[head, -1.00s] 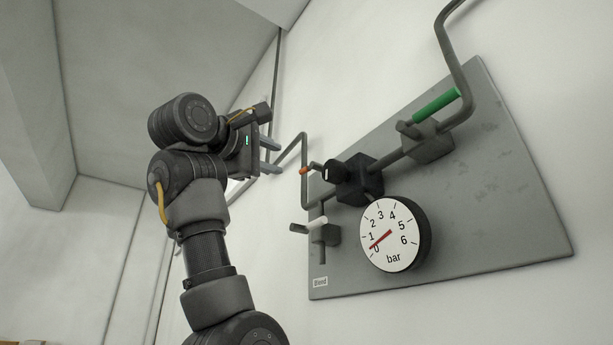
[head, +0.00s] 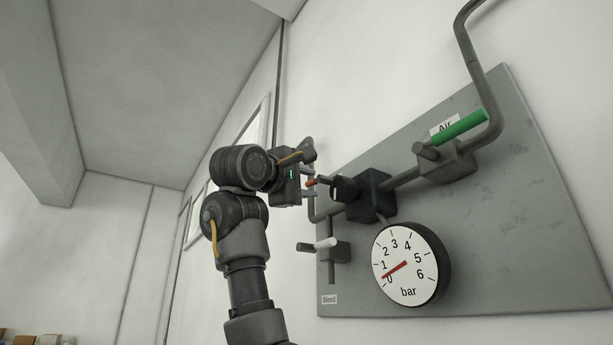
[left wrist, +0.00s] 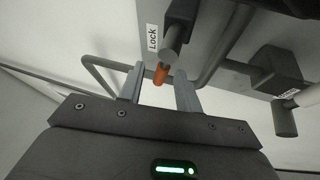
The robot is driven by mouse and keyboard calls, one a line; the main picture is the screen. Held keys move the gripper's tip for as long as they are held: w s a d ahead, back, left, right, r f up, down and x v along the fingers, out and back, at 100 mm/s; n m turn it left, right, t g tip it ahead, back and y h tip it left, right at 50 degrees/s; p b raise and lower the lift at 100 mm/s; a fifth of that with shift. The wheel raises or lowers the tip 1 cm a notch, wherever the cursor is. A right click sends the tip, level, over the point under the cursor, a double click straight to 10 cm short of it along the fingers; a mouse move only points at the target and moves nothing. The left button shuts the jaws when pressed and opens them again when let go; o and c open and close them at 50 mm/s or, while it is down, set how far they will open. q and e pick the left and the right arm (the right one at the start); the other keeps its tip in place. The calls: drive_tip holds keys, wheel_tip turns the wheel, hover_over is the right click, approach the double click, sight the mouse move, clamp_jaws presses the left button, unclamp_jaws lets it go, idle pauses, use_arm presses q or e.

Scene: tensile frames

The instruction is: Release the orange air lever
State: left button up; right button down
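The orange-tipped lever (head: 311,183) sticks out toward the left from the black valve block (head: 375,195) on the grey panel. In the left wrist view its orange tip (left wrist: 161,74) shows beside a "Lock" label (left wrist: 152,38); the "Air" label in the head view is by the green lever. My left gripper (head: 306,170) is right at the orange tip. In the left wrist view its two fingers (left wrist: 159,82) are apart, with the orange tip in the gap between their ends. I cannot tell whether either finger touches it. My right gripper is not in view.
A green-handled lever (head: 461,131) sits at the upper right of the panel (head: 505,220). A white-tipped lever (head: 325,243) by the "Bleed" label (head: 329,299) sits below the orange one. A round gauge (head: 407,264) reads near zero. Grey pipes run close by.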

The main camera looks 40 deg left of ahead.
use_arm(q)
clamp_jaws()
idle(0.3)
drive_tip(key=shift+s+d+r+m+h+b, duration=0.15)
drive_tip(key=shift+d+r+m+h+b, duration=0.5)
drive_tip(key=shift+m+h, duration=2.4)
drive_tip(key=shift+s+d+r+m+h+b, duration=0.1)
drive_tip(key=shift+d+r+m+h+b, duration=0.65)
drive_tip(key=shift+m, duration=4.15)
drive_tip(key=shift+s+d+r+m+h+b, duration=0.15)
drive_tip(key=shift+m+h+b, duration=0.8)
drive_tip(key=shift+m+h, duration=2.4)
drive_tip(key=shift+m+y, duration=0.65)
drive_tip(key=shift+m, duration=0.05)
